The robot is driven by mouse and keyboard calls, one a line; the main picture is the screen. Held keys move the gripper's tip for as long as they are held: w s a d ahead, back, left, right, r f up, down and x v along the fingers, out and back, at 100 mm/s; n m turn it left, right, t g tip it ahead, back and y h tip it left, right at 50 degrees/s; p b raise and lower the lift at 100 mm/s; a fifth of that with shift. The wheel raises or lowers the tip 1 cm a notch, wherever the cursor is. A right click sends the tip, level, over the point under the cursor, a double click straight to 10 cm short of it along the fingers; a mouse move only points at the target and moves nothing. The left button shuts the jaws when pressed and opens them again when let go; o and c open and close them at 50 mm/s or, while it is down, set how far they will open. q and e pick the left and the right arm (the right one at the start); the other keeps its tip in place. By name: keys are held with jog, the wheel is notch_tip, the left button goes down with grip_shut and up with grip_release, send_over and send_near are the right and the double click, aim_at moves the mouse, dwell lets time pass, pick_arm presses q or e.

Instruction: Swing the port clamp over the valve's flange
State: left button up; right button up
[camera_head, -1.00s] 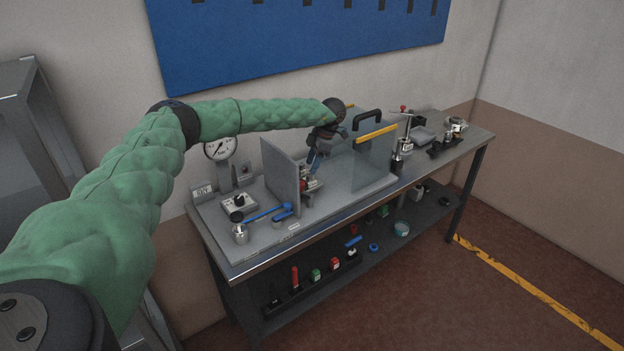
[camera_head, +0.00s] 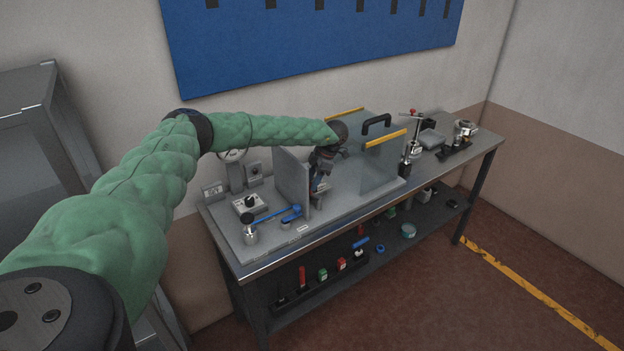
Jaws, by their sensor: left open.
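My left arm reaches in from the left in a green quilted sleeve. Its dark gripper (camera_head: 319,186) is open and points down into the work space between an upright grey panel (camera_head: 292,180) and a clear panel (camera_head: 383,165) with a yellow top edge. A small metal fitting with a bit of red shows just below and beside the fingers, largely covered by the gripper and the grey panel. I cannot tell the port clamp from the valve's flange there, nor whether the fingers touch either. My right gripper is not in view.
A black handle (camera_head: 376,124) rises beside the clear panel. A metal post (camera_head: 414,140) stands right of the panels. The lower shelf holds several small parts.

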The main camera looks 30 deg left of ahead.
pick_arm(q)
jog(key=shift+x, duration=0.85)
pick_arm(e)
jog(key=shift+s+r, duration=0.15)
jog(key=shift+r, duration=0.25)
pick_arm(q)
jog(key=c, duration=1)
jog(key=shift+o, duration=0.2)
jog(key=shift+f, duration=0.1)
jog(key=shift+w+d+f+m+b, duration=0.1)
jog(key=shift+w+f+m+b, duration=0.1)
jog(key=shift+m+b, duration=0.65)
jog(key=m+b, duration=0.1)
jog(key=m+t+b, duration=0.1)
jog(key=m+y+b, duration=0.1)
jog(key=shift+w+d+r+t, duration=0.2)
jog(key=shift+w+r+t, duration=0.1)
jog(key=shift+w+r, duration=0.1)
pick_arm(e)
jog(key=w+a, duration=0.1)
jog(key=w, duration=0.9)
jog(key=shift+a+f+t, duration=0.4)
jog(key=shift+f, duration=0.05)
